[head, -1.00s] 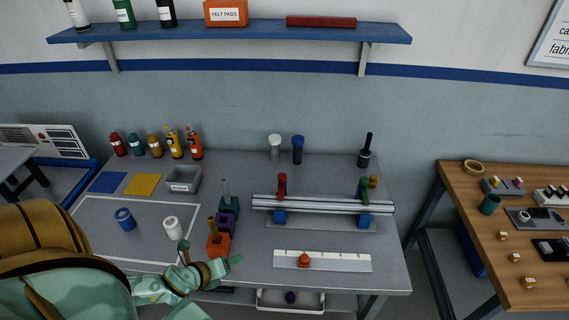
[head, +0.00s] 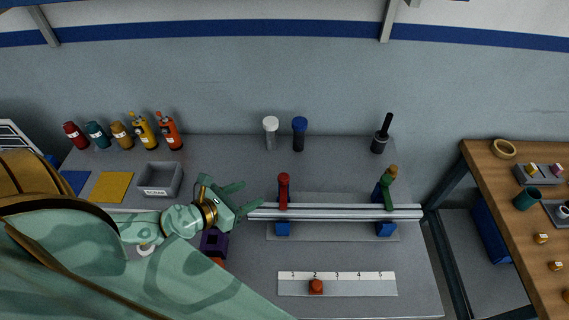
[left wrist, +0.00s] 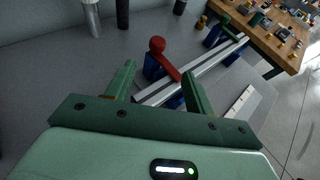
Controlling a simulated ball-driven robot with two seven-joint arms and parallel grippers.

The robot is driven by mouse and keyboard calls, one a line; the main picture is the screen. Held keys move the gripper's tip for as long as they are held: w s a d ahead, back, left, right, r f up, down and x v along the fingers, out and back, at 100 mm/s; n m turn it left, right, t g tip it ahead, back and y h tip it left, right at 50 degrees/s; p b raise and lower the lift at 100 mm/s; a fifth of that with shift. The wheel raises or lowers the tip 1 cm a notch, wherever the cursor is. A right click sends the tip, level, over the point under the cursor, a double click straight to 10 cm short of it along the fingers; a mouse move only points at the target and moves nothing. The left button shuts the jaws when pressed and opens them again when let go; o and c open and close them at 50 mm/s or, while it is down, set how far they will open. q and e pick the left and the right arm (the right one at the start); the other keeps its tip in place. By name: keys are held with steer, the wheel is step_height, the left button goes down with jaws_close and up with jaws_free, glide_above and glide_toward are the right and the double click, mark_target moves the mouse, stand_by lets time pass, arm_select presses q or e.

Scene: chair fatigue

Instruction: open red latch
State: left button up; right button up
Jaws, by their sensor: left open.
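The red latch (head: 283,190) stands at the left part of a silver rail on blue blocks; its round knob is at the back and its arm reaches forward over the rail. In the left wrist view the red latch (left wrist: 165,58) lies ahead, between and beyond my two fingers. My left gripper (head: 246,198) is open and empty, just left of the latch, near the rail's left end, apart from the latch. Its fingers also show in the left wrist view (left wrist: 160,88). A green latch (head: 388,188) stands at the rail's right part. My right gripper is not in view.
The silver rail (head: 340,211) runs across the bench. A numbered white strip (head: 350,284) with a red knob (head: 316,286) lies in front. White-capped (head: 270,132) and blue-capped (head: 299,134) cylinders stand behind. A grey scrap bin (head: 160,179) is left. A purple block (head: 213,242) sits below my arm.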

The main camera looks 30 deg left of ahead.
mark_target(282, 177)
arm_select(q)
steer(key=shift+w+a+f, duration=0.1)
steer(key=shift+w, duration=0.2)
steer(key=b+x, duration=0.1)
steer(key=x, duration=1.5)
steer(key=shift+w, duration=0.1)
jaws_close()
